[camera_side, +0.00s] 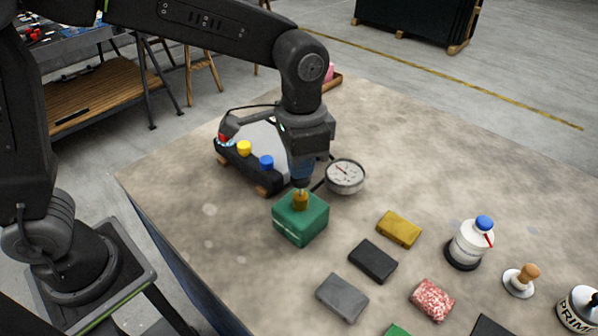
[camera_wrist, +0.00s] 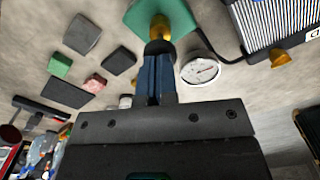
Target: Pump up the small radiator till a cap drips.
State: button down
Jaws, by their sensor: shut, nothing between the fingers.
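The small radiator (camera_side: 252,152) stands on the table with red (camera_side: 225,138), yellow (camera_side: 244,148) and blue (camera_side: 266,161) caps along its dark top tank. In the wrist view its fins (camera_wrist: 268,22) show at the top right. The green pump box (camera_side: 300,222) sits in front of it with a brass knob (camera_side: 300,201) on top. The pressure gauge (camera_side: 345,175) lies beside the pump. My gripper (camera_side: 301,182) is shut and points down right over the knob. In the wrist view the fingertips (camera_wrist: 159,47) are at the knob (camera_wrist: 159,27); I cannot tell if they touch. No drip shows.
Yellow (camera_side: 399,229), black (camera_side: 373,261) and grey (camera_side: 342,297) blocks lie to the right of the pump. A white bottle with a blue cap (camera_side: 471,243) and a wooden-handled stamp (camera_side: 519,281) stand further right.

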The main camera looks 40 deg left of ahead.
jog(key=shift+f, duration=1.5)
jog(key=shift+r, duration=4.95)
jog(key=shift+r, duration=0.1)
